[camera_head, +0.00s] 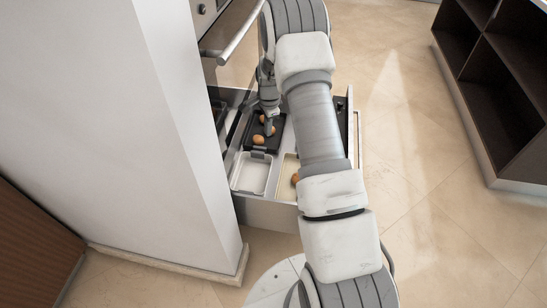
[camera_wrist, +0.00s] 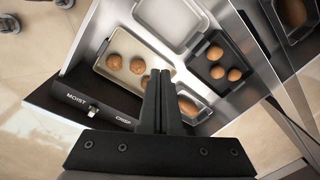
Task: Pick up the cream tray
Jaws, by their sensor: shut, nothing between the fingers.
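The cream tray (camera_wrist: 130,46) lies in an open drawer, left of centre in the wrist view, with several brown egg-shaped items in it. In the head view the cream tray (camera_head: 285,173) shows at the drawer's front right, partly hidden by my arm. My gripper (camera_wrist: 160,75) is shut and empty. In the wrist view its fingertips appear at the right edge of the cream tray; I cannot tell whether they touch. In the head view my gripper (camera_head: 269,126) is over the dark tray, left of the far part of my arm.
An empty white tray (camera_head: 250,174) sits at the drawer's front left. A dark tray (camera_wrist: 204,66) holds several brown items. The drawer front is labelled MOIST and CRISP. A tall white cabinet side (camera_head: 170,130) stands left of the drawer; open floor lies to the right.

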